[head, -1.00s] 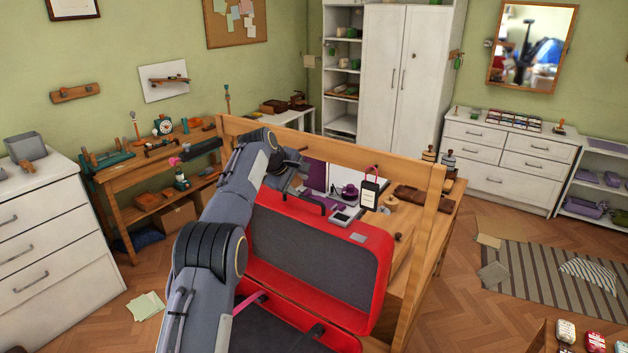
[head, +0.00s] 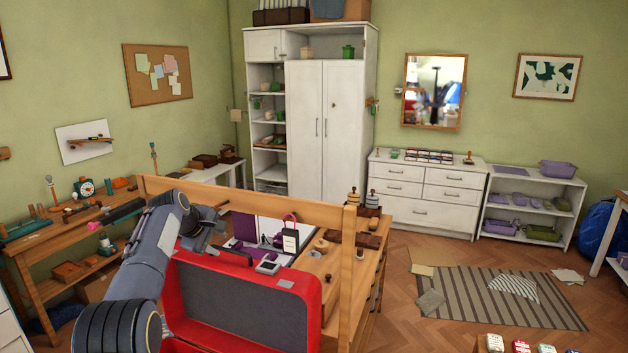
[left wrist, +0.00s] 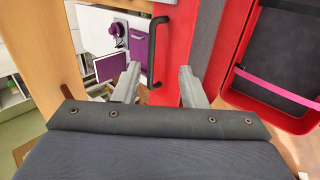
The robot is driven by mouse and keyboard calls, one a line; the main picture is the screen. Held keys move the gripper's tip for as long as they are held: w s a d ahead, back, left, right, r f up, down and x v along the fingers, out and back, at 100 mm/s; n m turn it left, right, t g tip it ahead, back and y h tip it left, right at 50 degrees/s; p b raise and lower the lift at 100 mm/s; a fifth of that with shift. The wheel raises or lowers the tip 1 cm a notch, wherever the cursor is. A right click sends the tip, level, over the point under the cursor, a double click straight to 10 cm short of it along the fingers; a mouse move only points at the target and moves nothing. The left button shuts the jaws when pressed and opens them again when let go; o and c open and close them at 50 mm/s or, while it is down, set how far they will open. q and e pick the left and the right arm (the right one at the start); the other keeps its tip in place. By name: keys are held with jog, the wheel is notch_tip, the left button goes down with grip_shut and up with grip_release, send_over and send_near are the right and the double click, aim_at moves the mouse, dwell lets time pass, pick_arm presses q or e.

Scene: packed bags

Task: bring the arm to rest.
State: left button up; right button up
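My left gripper (head: 212,230) is near the upper edge of the open red suitcase (head: 312,310), by the black handle (head: 234,257) on its lid. In the left wrist view, my left gripper (left wrist: 160,78) has its two fingers wide apart with nothing held. The black handle (left wrist: 158,45) shows beyond the fingertips, and the red suitcase (left wrist: 236,82) fills the right side. My left arm crosses the lower left of the head view and hides part of the suitcase. My right gripper is not in view.
A wooden frame rail (head: 255,200) runs behind the arm, with an upright post (head: 347,265) at right. Open floor and a striped rug (head: 480,297) lie to the right.

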pick_arm(q)
jog(key=s+a+r+m+b, duration=0.1)
jog(key=s+a+r, duration=0.3)
jog(key=s+a, duration=0.45)
jog(key=s+d+m+h+b, duration=0.1)
jog(key=s+d+m+b, duration=0.15)
jog(key=s, duration=1.15)
jog(key=s+d+f+m, duration=0.2)
jog(key=s+f, duration=0.3)
jog(key=s, duration=0.5)
jog(key=s+d+f+m+g+b, duration=0.1)
jog(key=s+d+f+m, duration=0.2)
jog(key=s, duration=0.7)
jog(key=s+d+f+m, duration=0.3)
jog(key=s+d+f, duration=0.2)
jog(key=s, duration=0.5)
jog(key=shift+s+d+f+g, duration=0.3)
jog(key=shift+f, duration=0.6)
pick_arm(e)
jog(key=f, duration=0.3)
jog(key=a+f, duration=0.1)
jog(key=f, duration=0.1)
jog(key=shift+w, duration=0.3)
pick_arm(q)
jog(key=shift+m, duration=0.25)
